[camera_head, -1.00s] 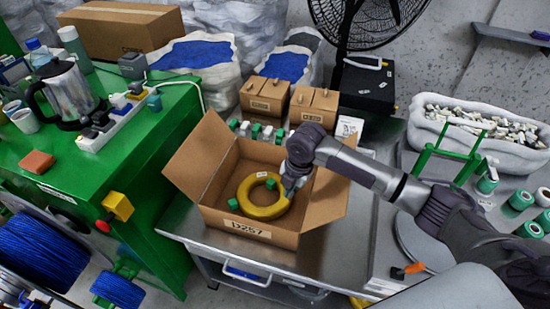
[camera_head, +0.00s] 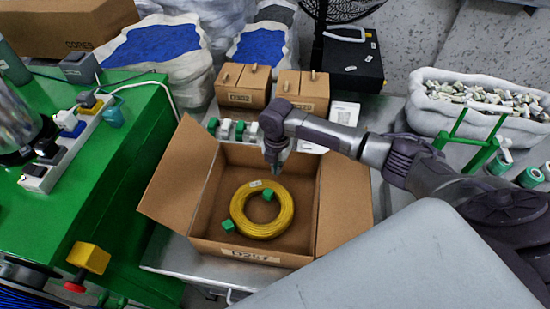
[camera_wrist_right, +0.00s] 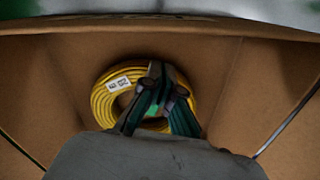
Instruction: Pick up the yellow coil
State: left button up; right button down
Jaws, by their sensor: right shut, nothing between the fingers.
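The yellow coil (camera_head: 281,222) lies flat in the open cardboard box (camera_head: 252,257), with a white label on its far side. It also shows in the right wrist view (camera_wrist_right: 102,105), partly hidden behind my gripper. Two small green pieces lie with it: one (camera_head: 267,195) inside the ring and one (camera_head: 228,226) at its near left edge. My right gripper (camera_head: 276,167) is shut and empty, pointing down above the far part of the coil, apart from it. In the right wrist view its fingers (camera_wrist_right: 160,90) overlap the coil. My left gripper is not in view.
The box's side flaps stand open left (camera_head: 178,180) and right (camera_head: 343,205). Small cartons (camera_head: 243,86) stand behind it. A green bench (camera_head: 90,170) with a power strip (camera_head: 65,145) is at left, and a white bin of small parts (camera_head: 480,100) at right.

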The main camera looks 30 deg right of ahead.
aim_at(268, 189)
jog(key=shift+w+f, duration=0.15)
jog(key=shift+f, duration=2.15)
jog(key=s+a+p, duration=0.1)
jog(key=a, duration=0.1)
jog(key=s+a+p, duration=0.1)
jog(key=p, duration=0.1)
jog(key=shift+s+a+r+p, duration=0.2)
jog(key=shift+s+a+p, duration=0.1)
jog(key=shift+s+a, duration=0.3)
jog(key=shift+a, duration=0.05)
jog(key=shift+f, duration=0.2)
